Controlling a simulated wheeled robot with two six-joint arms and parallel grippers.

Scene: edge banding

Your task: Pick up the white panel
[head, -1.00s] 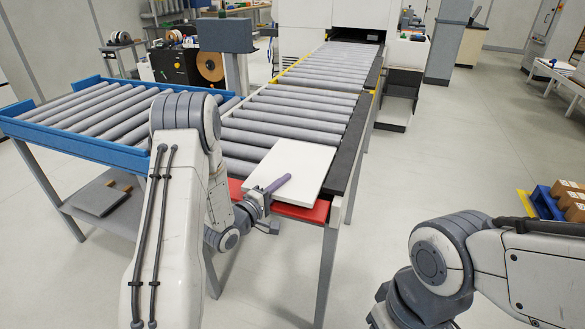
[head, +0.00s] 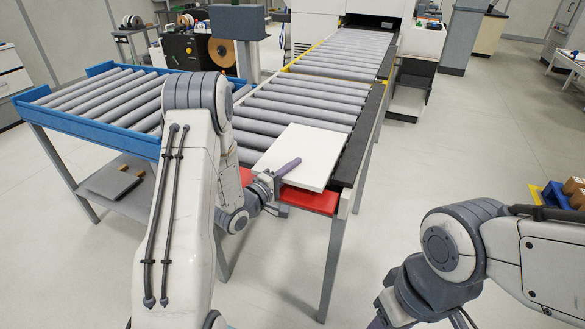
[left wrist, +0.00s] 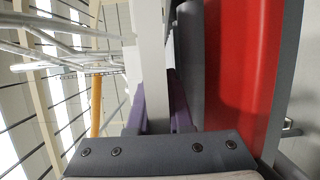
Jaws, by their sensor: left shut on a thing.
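The white panel (head: 305,150) lies flat over the near end of the roller conveyor, its front edge above the red strip (head: 310,199). In the left wrist view the panel (left wrist: 149,50) is seen edge-on, between the two purple fingers (left wrist: 156,115). I cannot tell whether it rests on the rollers or is slightly raised.
The grey roller conveyor (head: 305,105) runs back to a white machine. A blue-framed roller table (head: 90,128) adjoins it at the left, with a lower shelf. A dark rail (head: 358,150) borders the conveyor's right side.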

